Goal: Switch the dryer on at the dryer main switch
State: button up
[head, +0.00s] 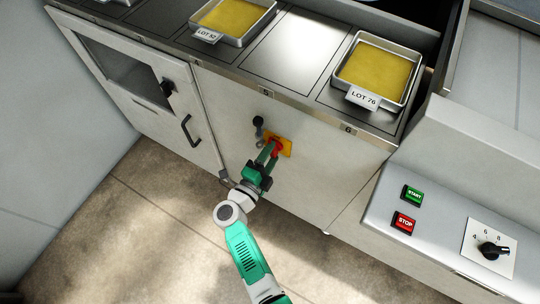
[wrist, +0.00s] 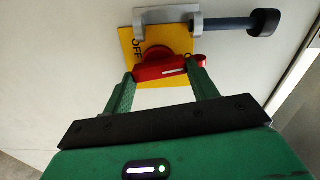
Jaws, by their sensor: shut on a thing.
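The dryer main switch is a red rotary handle (head: 277,148) on a yellow plate (head: 287,146), on the cabinet's front panel. In the wrist view the red handle (wrist: 160,66) lies roughly crosswise, with a white mark toward its right end. The word OFF shows on the yellow plate (wrist: 127,38) at the upper left; any other lettering is hidden or unreadable. My gripper (head: 269,151) is shut on the red handle, with one green finger at each end of it in the wrist view (wrist: 166,76).
A grey bracket (wrist: 168,18) and a lever with a black knob (wrist: 263,22) sit close beside the plate. Trays labelled LOT 52 (head: 206,36) and LOT 76 (head: 363,98) rest on top. START (head: 413,194) and STOP (head: 404,222) buttons and a dial (head: 490,250) are at right.

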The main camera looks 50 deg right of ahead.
jog(key=shift+f+m, duration=0.1)
jog(key=shift+m, duration=0.7)
jog(key=o, duration=1)
jog(key=shift+a, duration=0.1)
jog(key=p+v, duration=0.2)
jog(key=v, duration=0.5)
jog(key=shift+a, duration=0.35)
jog(key=shift+s, duration=0.1)
